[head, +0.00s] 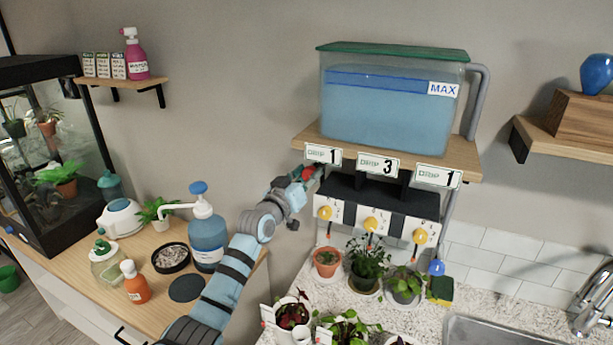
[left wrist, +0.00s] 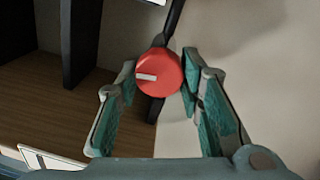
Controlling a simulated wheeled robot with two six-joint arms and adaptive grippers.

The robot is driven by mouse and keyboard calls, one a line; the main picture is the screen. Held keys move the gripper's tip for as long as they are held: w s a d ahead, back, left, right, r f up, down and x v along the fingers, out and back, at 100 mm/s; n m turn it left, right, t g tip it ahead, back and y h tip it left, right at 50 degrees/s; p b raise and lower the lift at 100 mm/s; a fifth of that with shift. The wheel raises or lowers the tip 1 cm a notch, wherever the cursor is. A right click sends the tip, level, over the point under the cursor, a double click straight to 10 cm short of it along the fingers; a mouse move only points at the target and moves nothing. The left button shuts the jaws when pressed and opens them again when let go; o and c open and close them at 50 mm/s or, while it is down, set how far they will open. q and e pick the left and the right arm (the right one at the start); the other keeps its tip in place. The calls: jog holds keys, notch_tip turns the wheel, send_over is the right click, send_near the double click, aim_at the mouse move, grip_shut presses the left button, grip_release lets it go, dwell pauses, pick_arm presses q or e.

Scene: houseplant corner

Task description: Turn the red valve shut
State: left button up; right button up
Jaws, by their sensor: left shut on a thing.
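The red valve (head: 308,173) is below the left end of the tank shelf, next to the left "DRIP 1" label, and is partly hidden by my gripper in the head view. In the left wrist view the red valve (left wrist: 166,68) is a round knob with a white pointer line that points left. A dark pipe runs above and below it. My left gripper (head: 303,182) reaches up to the valve. Its two green-padded fingers (left wrist: 159,72) sit on either side of the knob and are shut on it. My right gripper is not in view.
The blue water tank (head: 390,105) stands on a wooden shelf (head: 472,160) above the valve. A white dosing box with yellow knobs (head: 371,224) hangs just right of my gripper. Potted plants (head: 365,262) stand below. Bottles, including a blue pump bottle (head: 208,240), crowd the left table.

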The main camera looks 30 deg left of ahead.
pick_arm(q)
jog(key=n, duration=0.4)
jog(key=shift+f+n, duration=0.1)
jog(key=shift+n, duration=0.2)
jog(key=n, duration=0.3)
jog(key=shift+n+y, duration=0.4)
jog(key=n, duration=0.4)
jog(key=shift+n+t, duration=0.3)
jog(key=shift+n+y, duration=0.3)
jog(key=shift+n, duration=1.6)
jog(key=o, duration=0.9)
jog(key=shift+o, duration=1.3)
jog(key=shift+w, duration=0.15)
